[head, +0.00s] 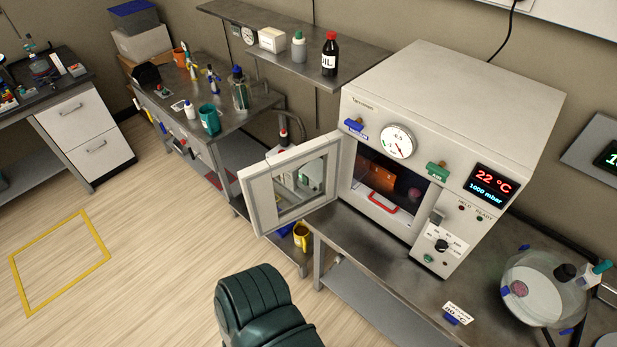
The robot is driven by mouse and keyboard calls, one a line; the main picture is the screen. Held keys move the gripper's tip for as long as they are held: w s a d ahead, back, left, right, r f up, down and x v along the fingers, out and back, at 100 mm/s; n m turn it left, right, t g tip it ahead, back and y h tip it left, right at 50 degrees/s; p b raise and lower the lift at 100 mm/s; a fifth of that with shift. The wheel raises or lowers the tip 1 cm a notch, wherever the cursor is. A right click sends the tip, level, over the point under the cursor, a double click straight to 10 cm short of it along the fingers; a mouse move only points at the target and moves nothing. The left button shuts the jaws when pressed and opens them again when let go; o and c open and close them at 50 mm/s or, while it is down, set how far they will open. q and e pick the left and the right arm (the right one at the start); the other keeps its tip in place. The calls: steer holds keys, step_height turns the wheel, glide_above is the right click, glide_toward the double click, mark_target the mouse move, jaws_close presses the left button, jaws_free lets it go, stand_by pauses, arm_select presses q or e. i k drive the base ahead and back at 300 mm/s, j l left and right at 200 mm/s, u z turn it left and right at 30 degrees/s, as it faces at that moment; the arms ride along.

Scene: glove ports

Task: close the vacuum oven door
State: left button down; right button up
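The vacuum oven (455,125) is a large off-white box on the metal bench at the right in the head view. Its door (255,195), a white frame around a glass window, stands wide open, swung out to the left of the opening. The dark chamber (395,180) is exposed. Inside, an orange-brown item and a red handle (383,203) at the front of a shelf or tray show. The display (490,184) reads 22 °C and 1000 mbar. Neither of my grippers is in view.
A glass vessel with a clear lid (540,290) and a small label stand (457,312) are on the bench right of the oven. A side bench (215,100) with bottles stands behind left. Floor at left is clear.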

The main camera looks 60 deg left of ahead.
mark_target(256, 183)
steer(key=k+j+z, duration=0.1)
steer(key=j, duration=0.3)
steer(key=k+j, duration=0.1)
steer(key=j, duration=0.3)
steer(key=k+j+z, duration=0.15)
steer(key=j, duration=0.7)
steer(key=k+j+z, duration=0.15)
steer(key=j, duration=0.2)
steer(key=k+j, duration=0.2)
steer(key=j, duration=0.2)
steer(key=k+j, duration=0.1)
steer(key=j, duration=0.2)
steer(key=k+j, duration=0.1)
steer(key=j, duration=0.25)
steer(key=k+j, duration=0.15)
steer(key=j, duration=0.15)
steer(key=i+z, duration=0.05)
